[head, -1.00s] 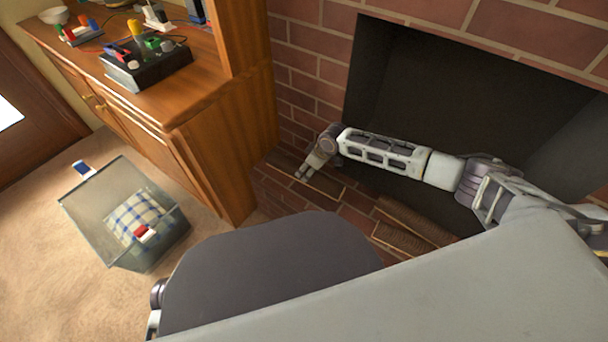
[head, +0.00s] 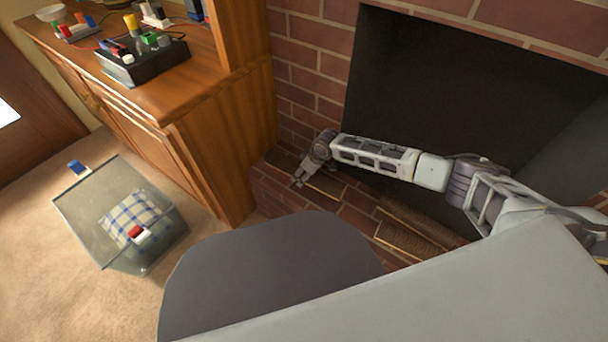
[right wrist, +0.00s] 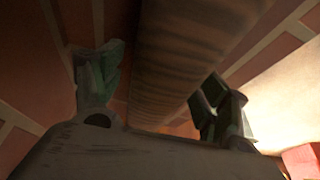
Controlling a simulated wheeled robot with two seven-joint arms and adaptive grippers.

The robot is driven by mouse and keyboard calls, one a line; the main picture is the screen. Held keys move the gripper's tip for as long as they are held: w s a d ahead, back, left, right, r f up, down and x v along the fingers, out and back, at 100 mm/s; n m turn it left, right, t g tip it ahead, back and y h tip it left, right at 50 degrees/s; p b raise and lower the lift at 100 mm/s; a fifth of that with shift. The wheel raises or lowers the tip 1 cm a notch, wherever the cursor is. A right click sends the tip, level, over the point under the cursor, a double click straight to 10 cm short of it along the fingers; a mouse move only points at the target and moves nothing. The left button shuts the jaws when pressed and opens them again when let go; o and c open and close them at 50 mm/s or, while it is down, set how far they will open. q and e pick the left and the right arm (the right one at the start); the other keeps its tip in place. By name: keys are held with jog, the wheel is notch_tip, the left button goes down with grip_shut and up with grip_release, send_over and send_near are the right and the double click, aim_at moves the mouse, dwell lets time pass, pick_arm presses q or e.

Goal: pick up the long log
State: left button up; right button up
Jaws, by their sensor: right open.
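A long brown log (head: 326,184) lies on the brick hearth, partly hidden behind my right gripper. My right gripper (head: 299,182) is open and sits over the log, pointing down toward it. In the right wrist view the log (right wrist: 182,62) runs lengthwise between the two spread fingers, and neither finger clearly touches it. My left gripper is not in view.
More logs (head: 408,241) lie on the hearth to the right, under my right arm. The dark fireplace opening (head: 440,90) is behind the arm. A wooden cabinet (head: 205,150) stands close on the left. A clear bin (head: 160,245) holding a checked cushion (head: 135,215) is on the carpet.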

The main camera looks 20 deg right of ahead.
dwell(0.3)
jog(key=shift+r, duration=0.1)
jog(key=c, duration=1.6)
